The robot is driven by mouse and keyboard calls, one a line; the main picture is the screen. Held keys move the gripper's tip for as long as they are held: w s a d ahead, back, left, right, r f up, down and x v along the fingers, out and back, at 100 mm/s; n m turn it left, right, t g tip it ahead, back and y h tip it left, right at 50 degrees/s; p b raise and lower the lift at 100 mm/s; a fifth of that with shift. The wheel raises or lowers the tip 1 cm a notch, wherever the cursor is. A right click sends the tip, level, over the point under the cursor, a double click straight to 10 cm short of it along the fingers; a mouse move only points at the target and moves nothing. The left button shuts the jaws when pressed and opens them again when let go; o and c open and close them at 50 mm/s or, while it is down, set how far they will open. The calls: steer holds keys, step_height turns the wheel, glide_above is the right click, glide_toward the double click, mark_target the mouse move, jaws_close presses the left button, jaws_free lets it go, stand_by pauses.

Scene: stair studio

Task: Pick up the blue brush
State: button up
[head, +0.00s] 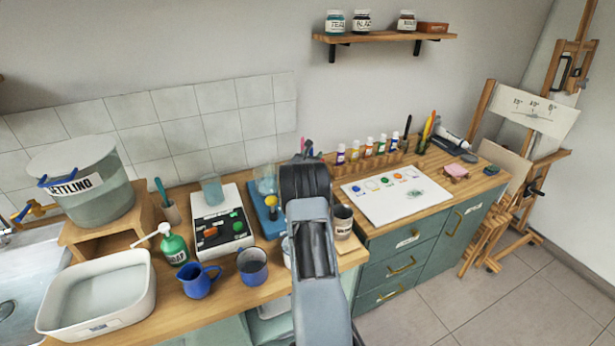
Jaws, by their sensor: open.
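My arm reaches up the middle of the picture, and my gripper (304,172) is at its dark far end, over the counter. Its jaws are open; the arm hides most of them. Thin pink and bluish tips (308,147) show just above the gripper; I cannot tell whether one is the blue brush. A teal-blue handle (161,188) stands upright in a small cup (172,213) at the left. More upright brushes or tools, one yellow-orange (427,128), stand at the back right. Which one is the blue brush is not certain.
Blue mugs (199,281), a soap bottle (174,247), a white basin (97,300) and a control box (222,229) crowd the left counter. A white palette board (396,193) and paint bottles (354,151) lie right. A shelf (385,38) hangs above; an easel (560,130) stands far right.

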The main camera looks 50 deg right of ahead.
jaws_close()
stand_by(0.4)
steer(key=shift+r, duration=0.15)
